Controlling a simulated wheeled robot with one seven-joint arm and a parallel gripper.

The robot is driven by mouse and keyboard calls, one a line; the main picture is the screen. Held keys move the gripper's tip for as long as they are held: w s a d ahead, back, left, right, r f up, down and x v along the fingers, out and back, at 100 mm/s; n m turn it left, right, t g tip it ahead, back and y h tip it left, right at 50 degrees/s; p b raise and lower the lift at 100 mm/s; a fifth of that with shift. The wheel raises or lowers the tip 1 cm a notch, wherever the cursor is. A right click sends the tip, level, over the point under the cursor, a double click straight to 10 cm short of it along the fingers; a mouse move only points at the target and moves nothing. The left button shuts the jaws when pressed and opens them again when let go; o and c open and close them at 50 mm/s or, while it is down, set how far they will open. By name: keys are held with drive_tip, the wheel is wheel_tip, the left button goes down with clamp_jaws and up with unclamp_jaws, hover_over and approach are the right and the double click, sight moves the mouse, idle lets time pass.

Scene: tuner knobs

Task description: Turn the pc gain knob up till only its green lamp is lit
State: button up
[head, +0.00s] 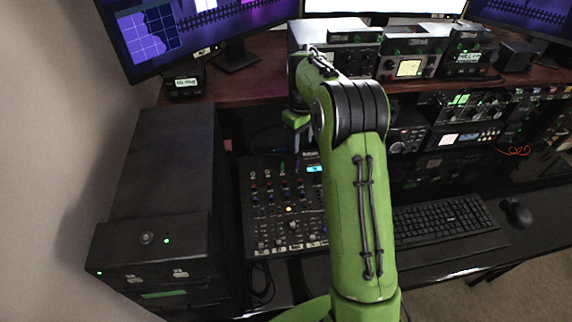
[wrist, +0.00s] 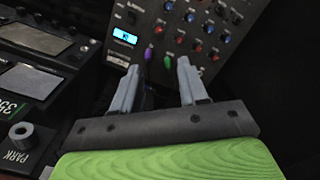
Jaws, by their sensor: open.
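The mixer panel (head: 262,222) lies on the desk left of my arm, with rows of small coloured knobs and a lit blue display (head: 315,169). I cannot read which knob is the pc gain knob. In the wrist view the display (wrist: 124,36) shows near a purple knob (wrist: 149,53) and a green knob (wrist: 167,62). My gripper (wrist: 158,66) is open and empty, its fingertips framing these two knobs in the picture; contact is not visible. In the head view my gripper (head: 297,150) is above the mixer's back edge. An orange lamp (head: 289,209) glows mid-panel.
A black case (head: 160,170) with a green light (head: 167,241) stands left of the mixer. A keyboard (head: 445,220) and mouse (head: 516,212) lie to the right. Radio units (head: 410,66) and monitors line the back shelf. My arm hides the mixer's right part.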

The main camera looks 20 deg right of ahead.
sight(300, 179)
drive_tip(key=f+b, duration=0.1)
drive_tip(key=f, duration=0.4)
drive_tip(key=f+b, duration=0.1)
drive_tip(key=f, duration=0.4)
drive_tip(key=f+b, duration=0.1)
drive_tip(key=f, duration=0.5)
drive_tip(key=shift+s+d+b, duration=0.25)
drive_tip(key=shift+b, duration=0.05)
drive_tip(key=shift+r, duration=0.1)
clamp_jaws()
